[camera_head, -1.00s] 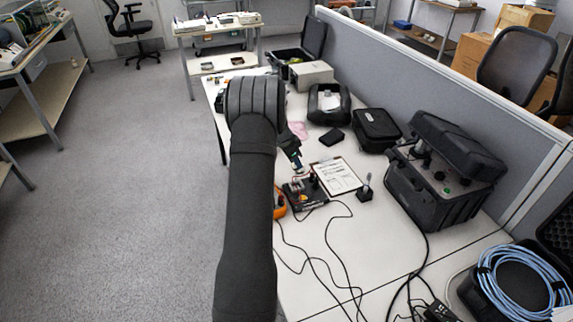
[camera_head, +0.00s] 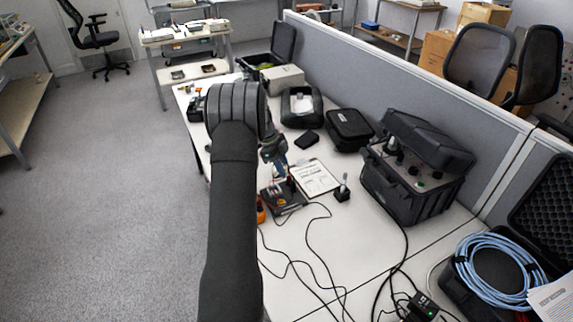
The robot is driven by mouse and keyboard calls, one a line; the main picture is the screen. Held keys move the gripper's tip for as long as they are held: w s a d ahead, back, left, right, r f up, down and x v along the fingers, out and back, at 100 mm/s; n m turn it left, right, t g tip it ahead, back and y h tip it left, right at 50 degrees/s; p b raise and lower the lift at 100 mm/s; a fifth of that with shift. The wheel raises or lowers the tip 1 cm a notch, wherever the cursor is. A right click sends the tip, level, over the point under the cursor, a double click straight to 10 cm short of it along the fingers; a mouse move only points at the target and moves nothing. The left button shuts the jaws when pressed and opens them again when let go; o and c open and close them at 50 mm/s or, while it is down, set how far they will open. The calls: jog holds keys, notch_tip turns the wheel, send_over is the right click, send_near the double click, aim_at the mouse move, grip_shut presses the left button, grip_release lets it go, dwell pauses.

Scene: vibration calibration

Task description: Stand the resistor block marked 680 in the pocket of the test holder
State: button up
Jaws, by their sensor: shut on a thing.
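My gripper (camera_head: 283,167) shows just right of my dark arm, above the test holder. It is shut on a small resistor block, which is mostly hidden at the fingertips and whose marking I cannot read. The test holder, a dark flat unit (camera_head: 273,201) with small orange and light parts, lies on the white table below the gripper. Its pocket is too small to make out. From this view I cannot tell whether the block touches the holder.
A clipboard (camera_head: 316,179) lies right of the holder, with a small black stand (camera_head: 343,190) beyond it. A large black case (camera_head: 415,180) stands farther right. Black cables (camera_head: 309,247) cross the near table. An orange object (camera_head: 260,210) sits left of the holder.

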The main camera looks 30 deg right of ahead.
jog(key=m, duration=0.2)
jog(key=a+m+y, duration=0.1)
jog(key=shift+w+a+m+g, duration=0.1)
jog(key=shift+a+m+g, duration=0.1)
jog(key=shift+m+g, duration=0.2)
jog(key=shift+a+f+m+y, duration=0.35)
jog(key=shift+f+m, duration=0.45)
jog(key=shift+a+f+m+y, duration=0.35)
jog(key=shift+f+m+y, duration=0.05)
jog(key=shift+f+m, duration=0.4)
jog(key=shift+a+f+m+y, duration=0.35)
jog(key=shift+f+m, duration=0.4)
jog(key=shift+m, duration=0.05)
jog(key=shift+f, duration=0.95)
jog(key=o, duration=1.1)
jog(key=shift+c, duration=0.2)
jog(key=shift+o, duration=0.4)
jog(key=o, duration=0.3)
jog(key=shift+o, duration=0.2)
